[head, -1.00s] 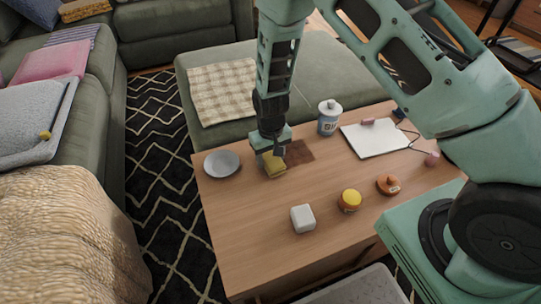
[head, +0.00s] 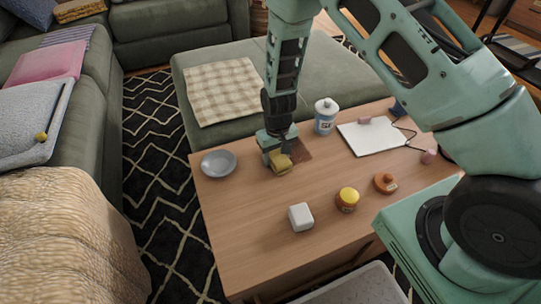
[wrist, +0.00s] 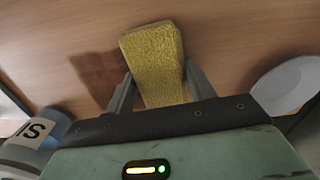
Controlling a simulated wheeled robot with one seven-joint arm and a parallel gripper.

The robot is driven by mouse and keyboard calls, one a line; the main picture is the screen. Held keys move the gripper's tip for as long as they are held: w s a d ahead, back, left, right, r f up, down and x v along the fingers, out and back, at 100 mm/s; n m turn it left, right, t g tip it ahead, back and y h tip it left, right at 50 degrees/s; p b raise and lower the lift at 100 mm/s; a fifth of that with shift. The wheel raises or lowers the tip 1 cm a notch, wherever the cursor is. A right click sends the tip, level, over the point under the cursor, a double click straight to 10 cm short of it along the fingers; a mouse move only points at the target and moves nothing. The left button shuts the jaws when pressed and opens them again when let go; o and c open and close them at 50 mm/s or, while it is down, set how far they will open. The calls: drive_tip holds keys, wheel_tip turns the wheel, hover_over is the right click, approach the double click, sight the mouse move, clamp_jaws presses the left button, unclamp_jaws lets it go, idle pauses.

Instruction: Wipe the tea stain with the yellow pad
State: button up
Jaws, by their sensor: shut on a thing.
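The yellow pad (head: 281,165) is held between the fingers of my gripper (head: 274,156), low over the wooden table (head: 255,215). In the wrist view the pad (wrist: 153,50) sticks out beyond the two grey fingers of my gripper (wrist: 160,80), which are shut on its sides. The tea stain (head: 302,150) is a brown patch on the table just right of the pad in the head view, partly hidden by pad and gripper. In the wrist view the stain (wrist: 97,72) lies left of the pad. I cannot tell whether the pad touches the table.
A grey plate (head: 218,163) stands left of my gripper and a blue-white canister (head: 325,118) behind right. A white notepad (head: 372,138), an orange item (head: 385,183), a yellow-lidded jar (head: 347,199) and a white block (head: 300,217) stand farther right and nearer. The table's near left is clear.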

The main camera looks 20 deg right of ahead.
sight(304, 144)
drive_tip(key=shift+d+f+p, duration=0.15)
drive_tip(key=shift+d+p, duration=0.5)
drive_tip(key=shift+d, duration=5.15)
drive_tip(key=shift+w, duration=0.85)
drive_tip(key=shift+a+r+p, duration=0.2)
drive_tip(key=shift+a+p, duration=0.3)
drive_tip(key=shift+a, duration=1.15)
drive_tip(key=shift+a+f, duration=0.15)
drive_tip(key=shift+a, duration=1.9)
drive_tip(key=shift+a+p, duration=0.85)
drive_tip(key=shift+a, duration=2.7)
drive_tip(key=shift+w+b, duration=0.3)
drive_tip(key=shift+w, duration=0.55)
drive_tip(key=shift+d+p, duration=0.4)
drive_tip(key=shift+d, duration=1.35)
drive_tip(key=shift+d+f, duration=0.1)
drive_tip(key=shift+d, duration=1.9)
drive_tip(key=shift+s+d+p, duration=0.1)
drive_tip(key=shift+d+p, duration=0.3)
drive_tip(key=shift+d, duration=1.45)
drive_tip(key=shift+d+r, duration=0.2)
drive_tip(key=shift+d, duration=1.5)
